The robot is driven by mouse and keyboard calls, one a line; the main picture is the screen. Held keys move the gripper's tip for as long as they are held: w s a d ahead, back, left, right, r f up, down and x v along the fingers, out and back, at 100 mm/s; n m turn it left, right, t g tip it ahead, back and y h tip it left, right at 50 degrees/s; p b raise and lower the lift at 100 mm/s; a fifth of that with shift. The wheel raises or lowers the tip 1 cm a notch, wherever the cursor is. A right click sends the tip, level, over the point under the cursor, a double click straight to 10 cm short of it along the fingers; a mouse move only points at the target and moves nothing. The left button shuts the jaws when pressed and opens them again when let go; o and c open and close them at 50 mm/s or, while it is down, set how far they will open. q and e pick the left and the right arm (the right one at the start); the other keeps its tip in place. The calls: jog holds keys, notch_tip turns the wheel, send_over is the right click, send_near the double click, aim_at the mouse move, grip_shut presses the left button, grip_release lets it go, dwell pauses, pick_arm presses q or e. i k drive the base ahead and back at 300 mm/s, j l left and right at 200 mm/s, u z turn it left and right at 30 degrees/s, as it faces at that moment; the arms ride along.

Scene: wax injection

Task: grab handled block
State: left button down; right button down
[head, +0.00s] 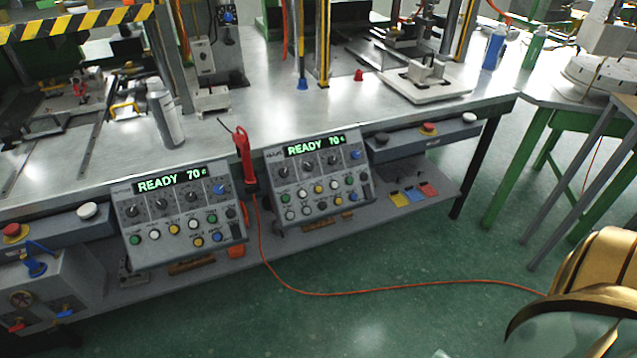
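A small pale grey block with an upright handle-like part (426,74) sits on a white plate (440,93) at the right end of the metal workbench (300,115). It appears to be the handled block, but it is small and its details are hard to make out. Neither of my grippers shows in the head view, so their state and any contact are hidden. A gold and dark rounded part, likely mine, fills the lower right corner.
Two control panels reading READY 70 (182,212) (318,182) lean at the bench front. A spray can (165,113) and blue bottle (494,48) stand on top. A red cable (400,288) crosses the open green floor. A round-topped table (600,76) stands right.

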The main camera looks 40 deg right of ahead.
aim_at(433, 74)
jog(key=z, duration=1.75)
jog(key=i+z, duration=0.2)
jog(key=i, duration=0.45)
